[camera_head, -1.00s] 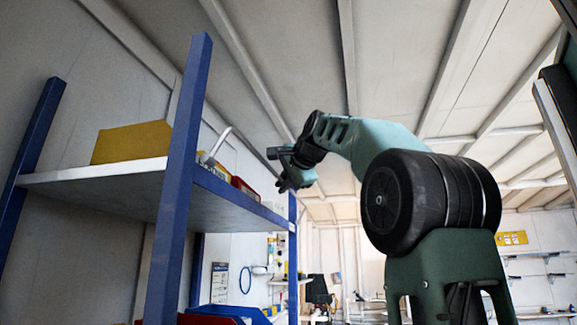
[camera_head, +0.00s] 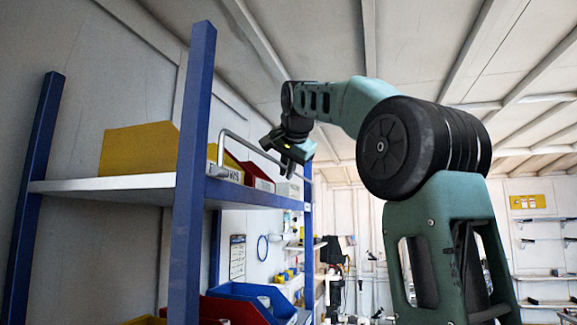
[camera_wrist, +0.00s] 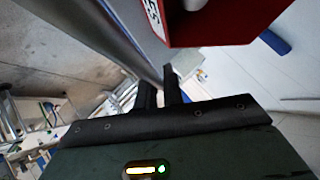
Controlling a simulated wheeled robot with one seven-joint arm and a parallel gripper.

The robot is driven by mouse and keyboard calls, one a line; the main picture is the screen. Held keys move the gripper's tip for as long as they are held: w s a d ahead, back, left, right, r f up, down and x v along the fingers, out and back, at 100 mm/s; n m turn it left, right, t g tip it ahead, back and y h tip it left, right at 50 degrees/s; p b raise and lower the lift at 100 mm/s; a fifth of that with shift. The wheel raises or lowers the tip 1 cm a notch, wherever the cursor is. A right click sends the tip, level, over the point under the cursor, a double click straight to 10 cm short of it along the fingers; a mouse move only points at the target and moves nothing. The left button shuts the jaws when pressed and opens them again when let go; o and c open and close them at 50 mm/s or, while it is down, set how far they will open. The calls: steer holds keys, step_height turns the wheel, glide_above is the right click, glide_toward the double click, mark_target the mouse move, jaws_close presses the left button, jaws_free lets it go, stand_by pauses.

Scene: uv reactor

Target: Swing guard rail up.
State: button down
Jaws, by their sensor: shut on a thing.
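The guard rail (camera_head: 248,146) is a thin, pale grey bent bar at the front edge of the upper shelf in the head view. Its near end rises from the shelf edge beside the blue post, then bends and runs back toward my gripper (camera_head: 287,167). The rail stands above the shelf surface. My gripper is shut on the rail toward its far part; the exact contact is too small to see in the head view. In the wrist view the two dark fingers of my gripper (camera_wrist: 160,82) are close together, below a red bin.
The upper shelf (camera_head: 120,183) sits between blue posts (camera_head: 190,190). It holds a yellow bin (camera_head: 138,148) and a red bin (camera_head: 257,176), also close above my fingers in the wrist view (camera_wrist: 215,25). Blue and red bins stand below. Open room lies right of the shelf.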

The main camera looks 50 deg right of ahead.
stand_by(0.3)
steer(key=c, duration=1.5)
jaws_free()
steer(key=shift+w, duration=0.1)
steer(key=shift+a, duration=0.1)
steer(key=v, duration=1.7)
steer(key=shift+r, duration=0.15)
